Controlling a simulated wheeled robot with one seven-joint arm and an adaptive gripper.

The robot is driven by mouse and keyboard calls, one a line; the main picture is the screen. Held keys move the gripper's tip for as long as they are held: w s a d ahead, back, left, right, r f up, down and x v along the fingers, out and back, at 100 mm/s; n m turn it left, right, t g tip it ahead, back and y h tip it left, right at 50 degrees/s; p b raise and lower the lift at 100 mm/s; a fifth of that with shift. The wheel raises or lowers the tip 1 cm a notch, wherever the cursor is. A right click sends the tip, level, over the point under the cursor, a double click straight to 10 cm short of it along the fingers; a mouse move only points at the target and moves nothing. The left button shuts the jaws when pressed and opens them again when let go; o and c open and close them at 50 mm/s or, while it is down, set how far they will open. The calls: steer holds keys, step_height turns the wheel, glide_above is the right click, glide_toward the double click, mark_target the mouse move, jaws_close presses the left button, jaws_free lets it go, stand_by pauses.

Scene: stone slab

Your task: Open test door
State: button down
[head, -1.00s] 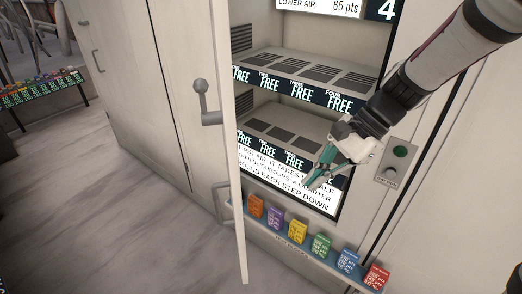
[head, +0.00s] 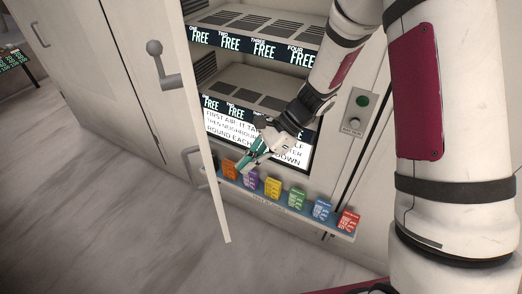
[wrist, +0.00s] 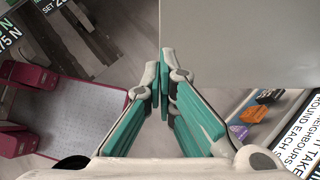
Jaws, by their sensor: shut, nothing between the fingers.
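The white door (head: 204,130) stands ajar in the head view, swung out from the cabinet, with a grey lever handle (head: 166,66) on its outer face. Lit shelves show in the opening to its right. My gripper (head: 245,165) is in front of the lower part of the opening, right of the door's free edge. Its teal fingers are shut and empty. In the wrist view my shut fingertips (wrist: 164,88) appear beside the lower left corner of a plain grey panel (wrist: 245,45), likely the door. I cannot tell whether they touch it.
A ledge with several coloured blocks (head: 272,188) runs below the opening. A plate with a green button (head: 361,101) is on the right. More cabinet doors stand to the left. The grey floor (head: 90,200) at lower left is clear.

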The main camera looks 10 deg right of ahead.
steer(key=shift+s+a+f+p, duration=0.1)
steer(key=shift+s+a+p, duration=0.1)
steer(key=shift+a, duration=0.55)
steer(key=shift+s+a+f+p, duration=0.1)
steer(key=shift+a+f+p, duration=0.1)
steer(key=shift+a, duration=0.55)
steer(key=shift+s+a+f+p, duration=0.1)
steer(key=shift+s+a+p, duration=0.1)
steer(key=shift+a, duration=0.55)
steer(key=w+a+m+t+b, duration=0.2)
steer(key=a+m, duration=0.4)
steer(key=a, duration=3.7)
steer(key=shift+a+t+b, duration=0.15)
steer(key=shift+t+b, duration=0.45)
steer(key=shift+t, duration=0.8)
steer(key=shift+r, duration=0.1)
